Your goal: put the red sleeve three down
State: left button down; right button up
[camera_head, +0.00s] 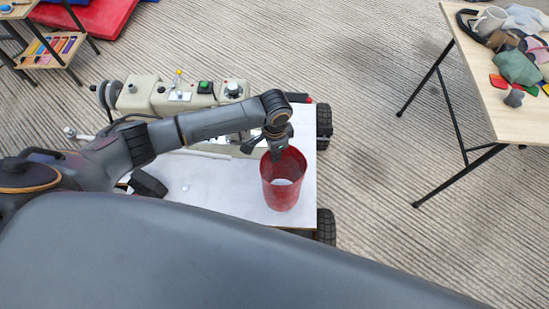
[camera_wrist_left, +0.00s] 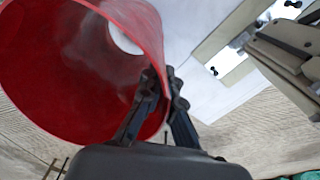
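The red sleeve (camera_head: 283,180) is an open tube over the right end of a white wheeled platform (camera_head: 235,190) in the head view. It also fills the upper left of the left wrist view (camera_wrist_left: 75,70), where white shows through its far opening. My left gripper (camera_head: 279,150) is at the sleeve's far rim. In the left wrist view its fingers (camera_wrist_left: 163,95) are close together, one inside and one outside, pinching the wall. I cannot tell whether the sleeve touches the platform. My right gripper is not in view.
Beige units with switches and a green button (camera_head: 205,87) line the platform's far side. A wooden table (camera_head: 500,115) with a pile of mixed items stands at the right. A shelf with coloured pieces (camera_head: 50,48) and a red mat (camera_head: 95,15) are at the upper left. Ribbed floor between is clear.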

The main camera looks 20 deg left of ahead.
pick_arm(q)
jog(key=shift+s+f, duration=0.1)
jog(key=shift+f, duration=1.2)
jog(key=c, duration=1.5)
grip_release()
jog(key=shift+f, duration=0.15)
notch_tip(320, 180, up, 12)
jog(key=shift+a+r+p, duration=0.1)
jog(key=shift+r+p, duration=0.1)
jog(key=shift+p, duration=0.3)
